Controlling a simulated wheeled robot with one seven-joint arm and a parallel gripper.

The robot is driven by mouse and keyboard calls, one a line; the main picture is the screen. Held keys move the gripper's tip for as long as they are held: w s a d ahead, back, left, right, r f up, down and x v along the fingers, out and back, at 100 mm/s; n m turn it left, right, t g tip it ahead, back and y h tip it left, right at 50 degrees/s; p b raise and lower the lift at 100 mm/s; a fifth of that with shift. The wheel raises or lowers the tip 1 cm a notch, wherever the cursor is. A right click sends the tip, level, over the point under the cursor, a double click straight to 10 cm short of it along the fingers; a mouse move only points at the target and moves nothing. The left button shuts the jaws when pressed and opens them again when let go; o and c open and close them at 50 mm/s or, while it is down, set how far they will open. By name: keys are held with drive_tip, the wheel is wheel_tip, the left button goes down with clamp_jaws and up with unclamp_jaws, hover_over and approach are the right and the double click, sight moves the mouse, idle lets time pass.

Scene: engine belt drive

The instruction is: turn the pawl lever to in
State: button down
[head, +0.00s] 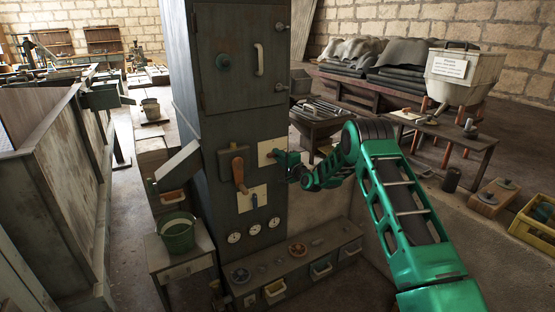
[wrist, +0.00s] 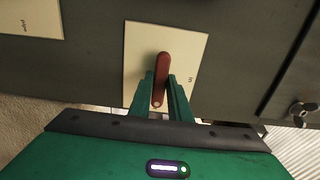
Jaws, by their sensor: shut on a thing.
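The pawl lever (wrist: 162,68) is a short dark red handle on a cream plate (wrist: 136,45). In the wrist view it stands almost upright in the picture, its free end toward my gripper. My gripper (wrist: 162,88) has its two green fingers on either side of the lever, shut on it. A small mark, perhaps "in", shows on the plate right of the lever, too small to read surely. In the head view my gripper (head: 276,155) is at the cream plate (head: 265,148) on the grey cabinet and hides most of the lever.
A larger orange-brown lever (head: 238,172) juts out left of my gripper. Below are another cream plate (head: 246,204), several round gauges (head: 253,230) and a low shelf with drawers (head: 292,272).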

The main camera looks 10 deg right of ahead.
drive_tip(key=shift+d+f, duration=0.1)
drive_tip(key=shift+f, duration=0.05)
drive_tip(key=shift+s+d+f+n, duration=0.1)
drive_tip(key=shift+f+n, duration=0.05)
drive_tip(key=shift+n, duration=4.3)
drive_tip(key=shift+f+n, duration=0.15)
drive_tip(key=shift+n, duration=4.3)
drive_tip(key=c, duration=1.7)
unclamp_jaws()
drive_tip(key=shift+r, duration=0.2)
